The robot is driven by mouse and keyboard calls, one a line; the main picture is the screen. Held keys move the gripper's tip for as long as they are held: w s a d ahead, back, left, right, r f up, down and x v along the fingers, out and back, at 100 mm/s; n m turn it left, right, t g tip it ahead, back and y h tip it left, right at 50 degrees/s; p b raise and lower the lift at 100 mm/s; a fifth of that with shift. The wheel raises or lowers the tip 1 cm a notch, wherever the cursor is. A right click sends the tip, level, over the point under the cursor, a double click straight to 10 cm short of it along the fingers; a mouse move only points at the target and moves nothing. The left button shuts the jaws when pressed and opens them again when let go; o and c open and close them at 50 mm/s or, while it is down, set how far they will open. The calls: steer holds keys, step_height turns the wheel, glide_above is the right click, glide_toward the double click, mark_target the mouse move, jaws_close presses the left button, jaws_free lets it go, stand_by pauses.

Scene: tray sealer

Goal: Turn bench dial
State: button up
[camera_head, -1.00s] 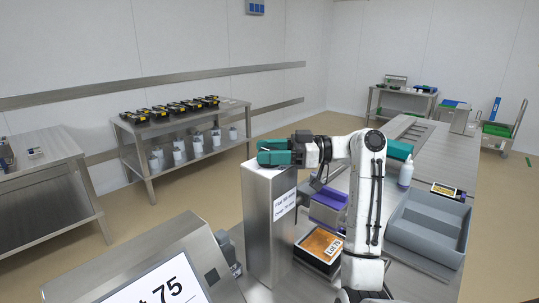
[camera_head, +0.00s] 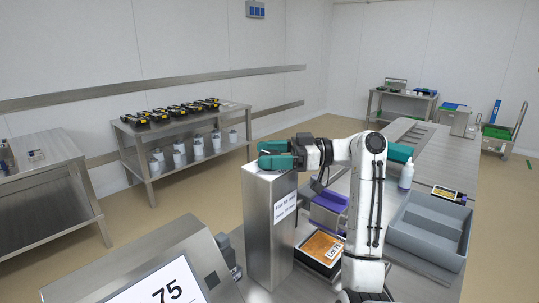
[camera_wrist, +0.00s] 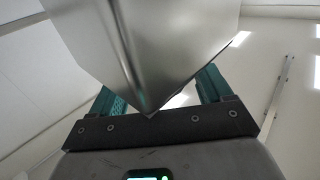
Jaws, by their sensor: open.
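No dial can be made out in either view. My gripper (camera_head: 264,154) has teal fingers and lies level at the top of an upright steel post (camera_head: 262,225) in the head view. The post bears a white printed label (camera_head: 285,206). In the wrist view the post's metal faces and corner edge (camera_wrist: 145,50) fill the upper middle. My gripper (camera_wrist: 162,95) shows there with its two teal fingers apart, one on each side of the post's corner. The post hides part of the fingers. I cannot tell whether they touch it.
A tilted screen (camera_head: 165,290) stands front left of the post. Behind the post are a purple-topped box (camera_head: 328,206) and an orange tray labelled Lot 75 (camera_head: 319,249). A grey divided bin (camera_head: 432,225) and white bottle (camera_head: 406,174) stand right of my arm.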

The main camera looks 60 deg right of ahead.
steer(key=v, duration=1)
steer(key=shift+s+d+b, duration=0.25)
steer(key=shift+b, duration=0.2)
